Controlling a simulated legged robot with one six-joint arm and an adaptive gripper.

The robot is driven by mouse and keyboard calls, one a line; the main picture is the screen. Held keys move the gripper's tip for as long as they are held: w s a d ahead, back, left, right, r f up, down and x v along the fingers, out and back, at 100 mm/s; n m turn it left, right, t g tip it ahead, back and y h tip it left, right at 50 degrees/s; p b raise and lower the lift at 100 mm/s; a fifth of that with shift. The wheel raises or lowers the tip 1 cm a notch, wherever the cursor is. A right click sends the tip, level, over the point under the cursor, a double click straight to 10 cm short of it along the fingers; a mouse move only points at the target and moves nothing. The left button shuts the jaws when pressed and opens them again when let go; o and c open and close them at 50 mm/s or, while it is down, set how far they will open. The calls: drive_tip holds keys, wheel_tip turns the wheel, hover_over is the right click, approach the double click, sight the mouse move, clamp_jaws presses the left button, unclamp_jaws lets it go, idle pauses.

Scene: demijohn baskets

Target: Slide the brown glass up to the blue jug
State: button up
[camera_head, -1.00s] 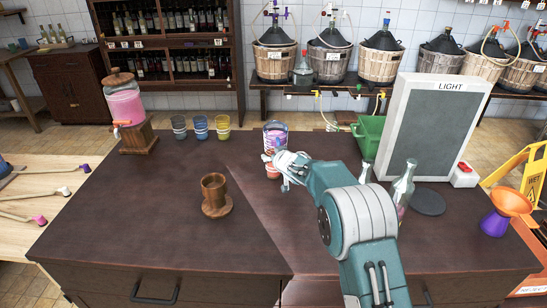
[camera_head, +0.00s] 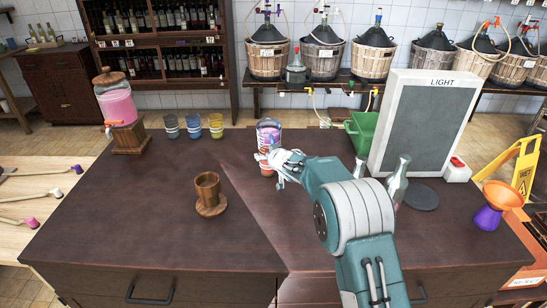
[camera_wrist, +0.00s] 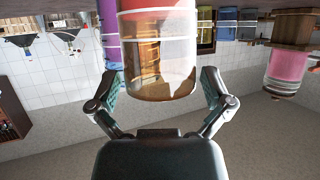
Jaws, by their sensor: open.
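The brown glass (camera_wrist: 157,75) has amber walls, a white band and a red part near its base. It appears upside down in the wrist view, between the two open fingers of my gripper (camera_wrist: 160,95), with slight gaps showing beside it. In the head view, the glass (camera_head: 266,169) stands on the dark counter just left of my gripper (camera_head: 278,171), partly hidden by it. The blue jug (camera_head: 268,133), bluish with purple on it, stands right behind the glass. A purple-blue part of the jug (camera_wrist: 109,32) shows left of the glass in the wrist view. Whether they touch is unclear.
Several coloured glasses (camera_head: 194,126) stand in a row to the left. The light panel (camera_head: 425,120), green tub (camera_head: 362,130) and clear bottles (camera_head: 398,182) stand on the right. The front middle counter is clear.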

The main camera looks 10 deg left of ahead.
drive_tip(key=v, duration=1.1)
drive_tip(key=shift+s+f, duration=0.1)
drive_tip(key=shift+f, duration=0.05)
drive_tip(key=v, duration=0.7)
idle(1.0)
drive_tip(key=s+d+r, duration=0.1)
drive_tip(key=s+d, duration=0.3)
drive_tip(key=s, duration=0.1)
drive_tip(key=shift+s, duration=0.2)
idle(0.9)
